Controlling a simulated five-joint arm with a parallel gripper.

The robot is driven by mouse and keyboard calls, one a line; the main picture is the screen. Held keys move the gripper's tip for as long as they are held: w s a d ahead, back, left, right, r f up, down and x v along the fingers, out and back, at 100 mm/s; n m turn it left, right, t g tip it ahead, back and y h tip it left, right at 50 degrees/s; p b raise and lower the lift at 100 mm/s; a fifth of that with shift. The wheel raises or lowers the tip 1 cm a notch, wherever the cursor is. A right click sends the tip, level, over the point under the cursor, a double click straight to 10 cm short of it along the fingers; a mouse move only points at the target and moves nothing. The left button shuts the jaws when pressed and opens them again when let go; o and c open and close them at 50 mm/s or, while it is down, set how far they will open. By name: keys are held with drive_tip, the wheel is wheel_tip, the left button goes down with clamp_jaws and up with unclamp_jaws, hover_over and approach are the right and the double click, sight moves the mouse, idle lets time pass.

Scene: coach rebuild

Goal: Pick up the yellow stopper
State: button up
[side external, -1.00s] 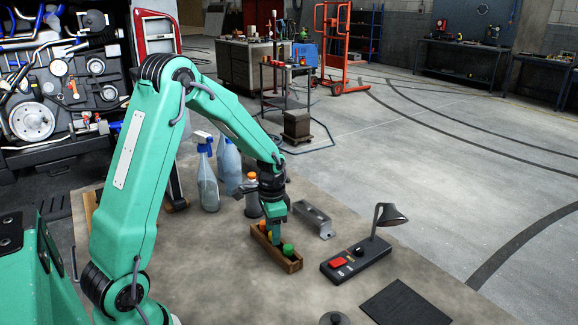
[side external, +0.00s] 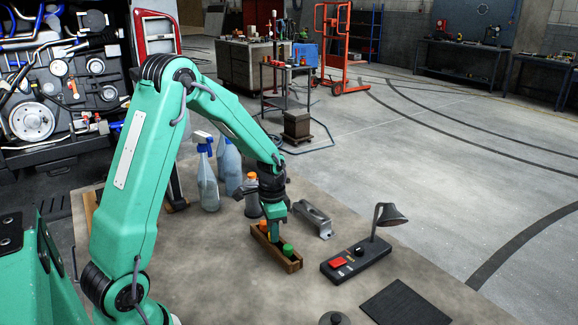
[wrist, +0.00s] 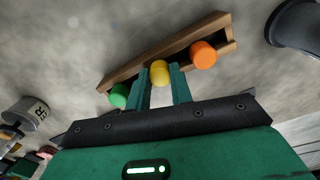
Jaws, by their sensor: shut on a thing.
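My gripper (side external: 276,236) points down over a narrow wooden rack (side external: 293,265). In the wrist view, my gripper (wrist: 161,84) is shut on the yellow stopper (wrist: 159,71), with one green finger on each side. The yellow stopper is at the middle of the rack (wrist: 124,76); I cannot tell whether it is clear of the rack. The green stopper (wrist: 118,96) sits at one end, also seen in the side view (side external: 288,248). The orange stopper (wrist: 203,54) sits at the other end. In the side view the fingers mostly hide the yellow stopper.
Spray bottles (side external: 207,180) and an orange-capped bottle (side external: 252,200) stand behind the rack. A grey metal bracket (side external: 313,222) lies right of my gripper. A black control box (side external: 345,268) with a red button and a lamp (side external: 391,214) stand further right. A dark mat (side external: 405,303) lies near the front.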

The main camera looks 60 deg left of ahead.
drive_tip(key=shift+r, duration=0.15)
drive_tip(key=shift+r, duration=0.5)
drive_tip(key=r, duration=0.3)
drive_tip(key=shift+d+r, duration=0.15)
drive_tip(key=shift+d, duration=0.05)
drive_tip(key=s+d+r, duration=0.2)
drive_tip(key=d+r, duration=0.4)
drive_tip(key=d, duration=0.5)
drive_tip(key=shift+s+r, duration=0.2)
drive_tip(key=shift+r, duration=0.05)
drive_tip(key=shift+w, duration=0.1)
drive_tip(key=w+a+m, duration=0.4)
drive_tip(key=w+m, duration=0.1)
drive_tip(key=w, duration=0.4)
drive_tip(key=w+a+f+m, duration=0.1)
drive_tip(key=w+a+m, duration=0.4)
drive_tip(key=w, duration=0.4)
drive_tip(key=shift+w+a+f+m, duration=0.2)
drive_tip(key=shift+w+m, duration=0.05)
drive_tip(key=shift+m, duration=0.05)
drive_tip(key=shift+f, duration=0.15)
